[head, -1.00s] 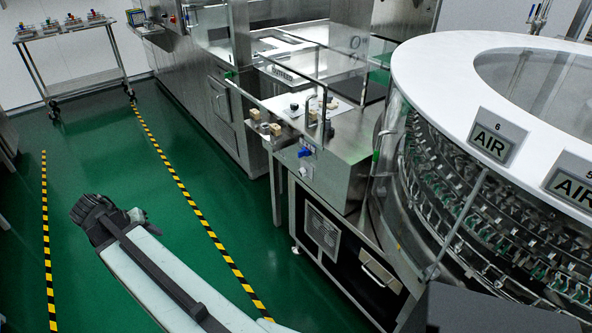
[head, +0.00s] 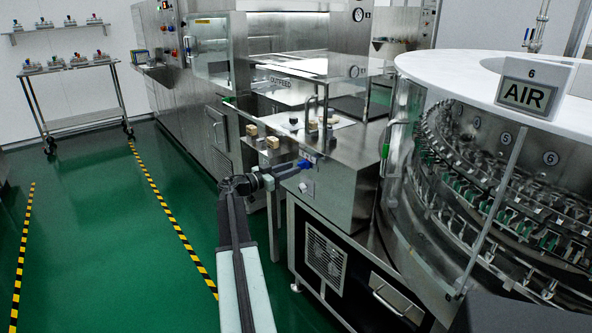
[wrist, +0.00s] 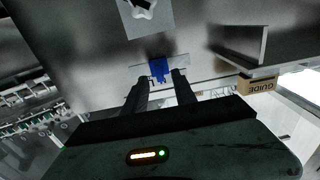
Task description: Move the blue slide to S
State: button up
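The blue slide (head: 304,164) is a small blue piece on the front face of the steel outfeed cabinet. In the wrist view the blue slide (wrist: 159,69) sits on a pale horizontal strip (wrist: 140,69). My gripper (wrist: 161,76) is open, with one dark finger on each side of the slide's lower end. I cannot tell whether the fingers touch it. In the head view my gripper (head: 290,172) reaches toward the slide from the left. No S mark is legible.
A white plate with a knob (wrist: 145,10) is beside the strip. A block marked GUIDE (wrist: 257,86) is at the right. Wooden blocks (head: 272,142) stand on the cabinet edge. The large round washer (head: 490,180) is at the right.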

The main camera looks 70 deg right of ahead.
aim_at(302, 165)
jog(key=x, duration=0.3)
jog(key=shift+d, duration=0.1)
grip_shut()
dwell(1.4)
